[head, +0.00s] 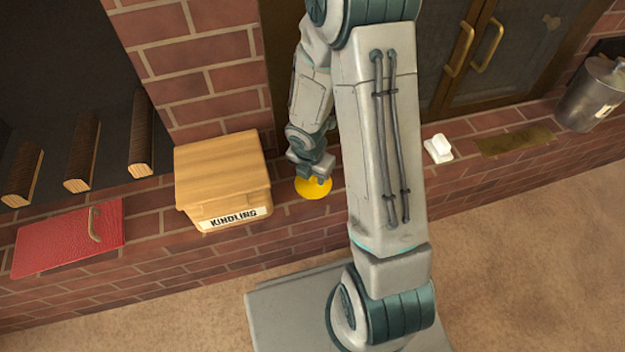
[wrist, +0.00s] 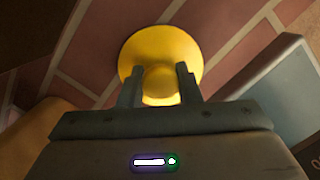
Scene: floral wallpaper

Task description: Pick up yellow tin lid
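The yellow tin lid (head: 314,189) is a round disc on the brick hearth ledge, just right of the kindling box in the head view. In the wrist view the lid (wrist: 190,48) shows a raised round knob (wrist: 159,82) at its middle. My gripper (wrist: 159,72) is over the lid, with its two fingers apart, one on each side of the knob. I cannot tell whether the fingers touch the knob. In the head view my gripper (head: 318,177) partly covers the lid.
A wooden box labelled KINDLING (head: 222,170) stands close left of the lid. A red folder-like item (head: 65,240) lies farther left. A white object (head: 438,149), a flat brown piece (head: 515,141) and a metal bucket (head: 590,95) are to the right. A brick pillar (head: 195,60) rises behind.

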